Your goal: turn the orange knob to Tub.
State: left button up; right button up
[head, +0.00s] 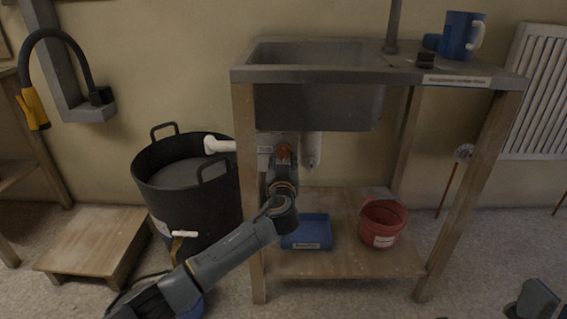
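The orange knob (284,148) is on the plumbing under the sink, between the front legs of the wooden stand. Only a small orange-red part of it shows. My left gripper (284,158) is right at the knob, reaching up from the lower left. The wrist hides its fingers, so I cannot tell whether they are open, shut or touching the knob. Which way the knob points is also hidden. The black tub (215,200) stands left of the sink, with a white pipe (219,145) leading to its rim.
The stand's front left leg (248,200) is close beside my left wrist. A blue tray (308,233) and a red bucket (383,222) are on the lower shelf (345,262). A blue jug (461,36) stands on the sink top. A low wooden step (95,240) is at left.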

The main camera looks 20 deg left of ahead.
pick_arm(q)
jog(key=shift+w+a, duration=0.15)
jog(key=shift+w, duration=0.4)
grip_shut()
